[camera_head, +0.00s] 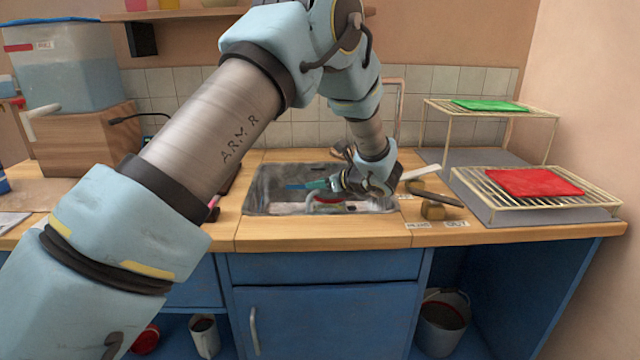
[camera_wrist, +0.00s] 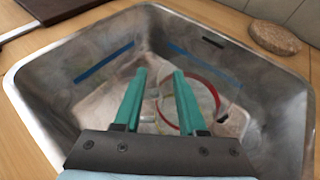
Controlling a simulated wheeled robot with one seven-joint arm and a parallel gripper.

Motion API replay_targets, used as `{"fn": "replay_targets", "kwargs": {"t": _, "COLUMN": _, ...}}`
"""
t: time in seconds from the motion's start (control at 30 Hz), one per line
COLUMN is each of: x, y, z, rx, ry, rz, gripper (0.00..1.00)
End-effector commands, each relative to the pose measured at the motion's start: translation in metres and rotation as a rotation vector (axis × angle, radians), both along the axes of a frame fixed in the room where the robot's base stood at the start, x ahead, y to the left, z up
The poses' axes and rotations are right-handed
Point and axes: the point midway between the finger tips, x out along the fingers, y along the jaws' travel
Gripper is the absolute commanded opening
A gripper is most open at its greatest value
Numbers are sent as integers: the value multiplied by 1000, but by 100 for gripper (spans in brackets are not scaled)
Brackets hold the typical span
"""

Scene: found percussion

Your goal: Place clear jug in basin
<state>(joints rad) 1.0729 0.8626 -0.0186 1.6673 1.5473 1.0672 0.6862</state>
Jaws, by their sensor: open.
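The metal basin (camera_head: 262,205) is sunk in the wooden counter; its wall, with blue stripes, fills much of the wrist view (camera_wrist: 50,75). A clear, see-through object with a red ring, seemingly the jug (camera_wrist: 217,95), is down in the basin, just ahead of and between my fingers. Its outline is faint, and I cannot tell whether it stands or leans. In the head view a bit of red (camera_head: 326,199) shows below my gripper (camera_head: 312,184). My gripper's green fingers (camera_wrist: 160,75) are apart, reaching into the basin, with nothing visibly clamped between them.
A round brown pad (camera_wrist: 275,37) lies behind the basin. A water tank (camera_head: 75,75) stands on a wooden box at left.

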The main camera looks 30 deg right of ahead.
Motion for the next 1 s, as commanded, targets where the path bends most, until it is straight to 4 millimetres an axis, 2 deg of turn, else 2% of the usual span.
{"fn": "replay_targets", "kwargs": {"t": 0.2, "x": 0, "y": 0, "z": 4, "rx": 0, "ry": 0, "rz": 0, "gripper": 41}}
{"fn": "replay_targets", "kwargs": {"t": 0.27, "x": -6, "y": -2, "z": 5, "rx": -1, "ry": 0, "rz": -2, "gripper": 41}}
{"fn": "replay_targets", "kwargs": {"t": 0.7, "x": -83, "y": -17, "z": 40, "rx": -1, "ry": 0, "rz": -3, "gripper": 41}}
{"fn": "replay_targets", "kwargs": {"t": 0.83, "x": -98, "y": -20, "z": 47, "rx": 0, "ry": -1, "rz": -1, "gripper": 41}}
{"fn": "replay_targets", "kwargs": {"t": 1.0, "x": -106, "y": -21, "z": 52, "rx": 1, "ry": -1, "rz": 0, "gripper": 41}}
